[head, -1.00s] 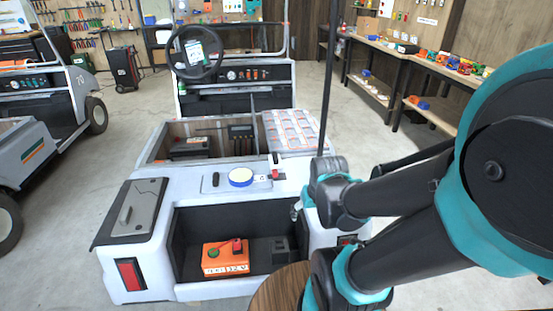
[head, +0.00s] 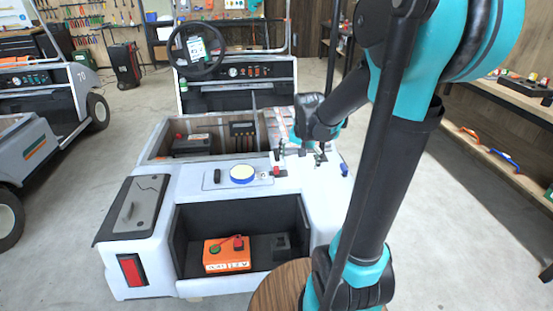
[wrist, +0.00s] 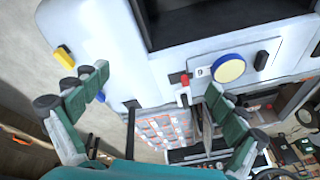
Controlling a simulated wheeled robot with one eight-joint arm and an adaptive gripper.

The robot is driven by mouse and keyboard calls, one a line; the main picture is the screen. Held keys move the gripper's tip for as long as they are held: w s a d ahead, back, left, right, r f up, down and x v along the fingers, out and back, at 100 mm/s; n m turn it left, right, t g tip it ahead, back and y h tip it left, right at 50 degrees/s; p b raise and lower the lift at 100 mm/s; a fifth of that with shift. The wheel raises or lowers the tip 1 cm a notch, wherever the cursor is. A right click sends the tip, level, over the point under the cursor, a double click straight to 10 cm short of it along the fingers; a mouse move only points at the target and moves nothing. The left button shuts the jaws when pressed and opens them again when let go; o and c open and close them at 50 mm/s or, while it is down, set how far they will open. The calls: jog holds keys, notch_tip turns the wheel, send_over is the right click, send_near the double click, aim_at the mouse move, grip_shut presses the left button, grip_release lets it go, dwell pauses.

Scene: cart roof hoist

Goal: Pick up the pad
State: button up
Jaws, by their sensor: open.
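The pad, a round cream disc with a blue rim, lies flat on the white rear deck of the cart in the head view (head: 242,173). It also shows in the wrist view (wrist: 229,68), above the right finger. My gripper (head: 300,153) is open and empty, over the deck to the right of the pad. In the wrist view its two green-padded fingers (wrist: 152,85) are spread wide, with bare deck and a red switch (wrist: 184,90) between them. I see no contact between the fingers and the pad.
A red-topped switch (head: 277,171) and a black handle (head: 217,176) flank the pad. Below is an open bay with an orange battery (head: 227,254). A grey lidded panel (head: 134,205) is at left.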

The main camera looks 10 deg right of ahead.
jog(key=w+a+m+g, duration=0.1)
jog(key=w+m, duration=0.5)
jog(key=w, duration=1.2)
jog(key=m+g, duration=0.1)
jog(key=m, duration=0.5)
send_near(277, 153)
jog(key=f, duration=0.6)
jog(key=shift+w+a+f, duration=0.25)
jog(key=shift+w+f, duration=0.1)
jog(key=shift+w, duration=0.05)
jog(key=shift+w+d+f, duration=0.1)
jog(key=shift+w+f, duration=0.05)
jog(key=shift+f, duration=0.7)
jog(key=shift+w+f, duration=0.2)
jog(key=shift+f, duration=0.7)
jog(key=shift+w+d+f, duration=0.1)
jog(key=shift+w+f, duration=0.05)
jog(key=shift+f, duration=0.7)
jog(key=shift+c, duration=0.4)
jog(key=c, duration=1)
jog(key=shift+r, duration=0.1)
notch_tip(277, 153, up, 20)
jog(key=shift+f, duration=0.1)
